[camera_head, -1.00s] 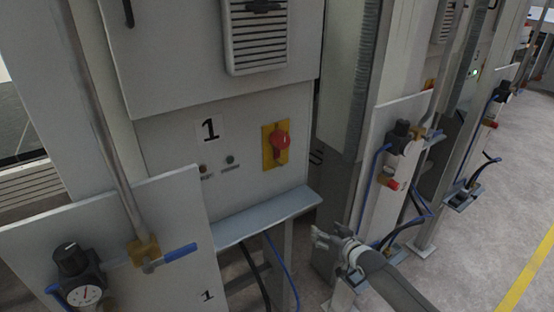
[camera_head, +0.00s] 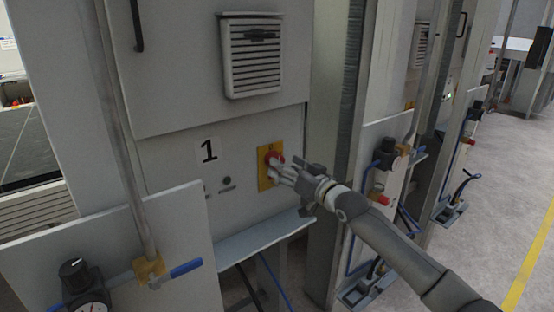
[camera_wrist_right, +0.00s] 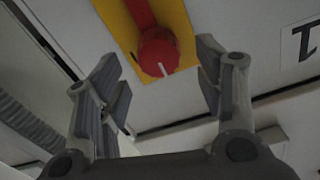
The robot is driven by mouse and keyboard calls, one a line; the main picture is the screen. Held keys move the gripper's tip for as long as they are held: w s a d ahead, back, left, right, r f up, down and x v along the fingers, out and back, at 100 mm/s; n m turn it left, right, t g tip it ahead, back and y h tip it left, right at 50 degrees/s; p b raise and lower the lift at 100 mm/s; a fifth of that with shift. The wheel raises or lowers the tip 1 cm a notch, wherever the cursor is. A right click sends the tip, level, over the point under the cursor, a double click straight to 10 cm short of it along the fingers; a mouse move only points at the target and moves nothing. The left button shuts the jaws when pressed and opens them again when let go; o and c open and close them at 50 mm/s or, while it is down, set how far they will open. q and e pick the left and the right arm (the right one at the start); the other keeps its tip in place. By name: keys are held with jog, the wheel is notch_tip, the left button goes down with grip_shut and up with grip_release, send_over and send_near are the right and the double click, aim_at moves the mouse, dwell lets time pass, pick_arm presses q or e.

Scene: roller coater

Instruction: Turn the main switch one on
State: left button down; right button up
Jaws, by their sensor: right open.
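The main switch one is a red rotary knob (camera_head: 271,158) on a yellow plate (camera_head: 264,182), set on the grey cabinet panel beside the label "1" (camera_head: 209,150). In the right wrist view the red knob (camera_wrist_right: 157,52) shows a white mark on its face and lies between and just beyond my finger tips. My right gripper (camera_head: 283,172) is open in front of the switch, and its fingers partly cover the knob in the head view. In the wrist view the open right gripper (camera_wrist_right: 160,80) holds nothing. I cannot tell whether a finger touches the knob. My left gripper is not in view.
A grey ledge (camera_head: 240,242) juts out below the switch panel. A vented box (camera_head: 252,62) is mounted above. Floor (camera_head: 480,220) is open at the right.

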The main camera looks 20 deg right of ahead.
jog(key=shift+p+x, duration=0.35)
jog(key=shift+x, duration=2)
jog(key=shift+c, duration=0.2)
jog(key=c, duration=1)
